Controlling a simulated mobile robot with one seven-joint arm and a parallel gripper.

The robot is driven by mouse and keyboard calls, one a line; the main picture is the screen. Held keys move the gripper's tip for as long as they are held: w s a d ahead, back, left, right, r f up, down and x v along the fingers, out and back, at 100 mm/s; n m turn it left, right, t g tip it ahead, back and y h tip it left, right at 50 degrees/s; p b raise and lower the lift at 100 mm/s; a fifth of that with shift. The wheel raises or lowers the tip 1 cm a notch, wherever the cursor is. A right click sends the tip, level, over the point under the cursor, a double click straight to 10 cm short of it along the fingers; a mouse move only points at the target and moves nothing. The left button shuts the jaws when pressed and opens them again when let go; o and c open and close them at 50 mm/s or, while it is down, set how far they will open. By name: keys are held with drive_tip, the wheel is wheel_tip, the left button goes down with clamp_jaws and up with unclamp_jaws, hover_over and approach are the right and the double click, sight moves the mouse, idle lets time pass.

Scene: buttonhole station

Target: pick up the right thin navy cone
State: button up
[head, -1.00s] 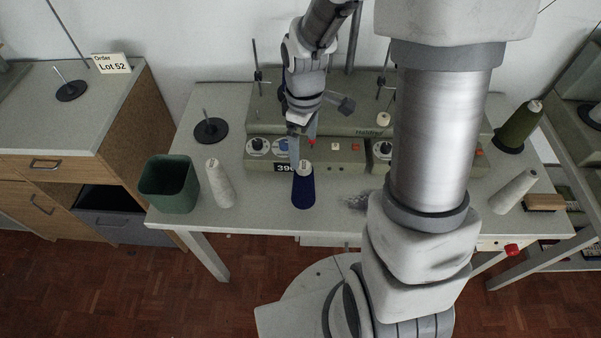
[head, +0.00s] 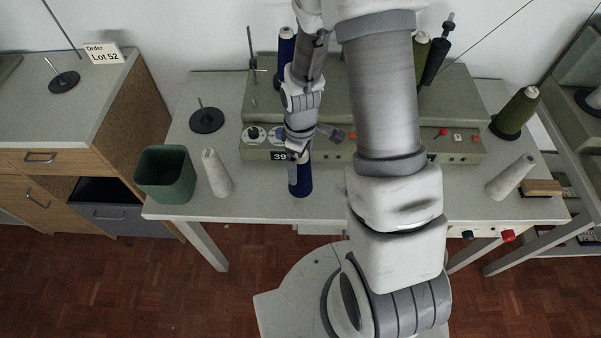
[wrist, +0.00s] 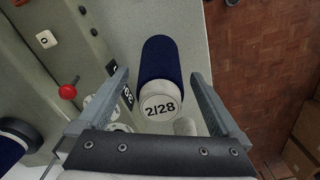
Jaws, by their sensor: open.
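A thin navy cone (head: 301,182) stands upright at the front of the sewing table, just before the machine. In the wrist view, the navy cone (wrist: 160,62) points its pale top, marked 2/28, at the camera. My gripper (wrist: 158,77) is open, with one finger on each side of this cone and gaps showing on both sides. In the head view my gripper (head: 299,157) is at the cone's top and hides part of it. A second navy cone (head: 286,46) stands behind on the machine; a navy cone's edge (wrist: 12,152) also shows in the wrist view.
A pale cone (head: 217,172) and a green bin (head: 167,175) stand to the left. The grey machine (head: 350,90) is close behind. Another pale cone (head: 510,178), a brush (head: 542,187) and an olive cone (head: 515,113) are at the right. The table front (head: 270,208) is clear.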

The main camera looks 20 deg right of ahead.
drive_tip(key=shift+c, duration=0.3)
clamp_jaws()
idle(0.3)
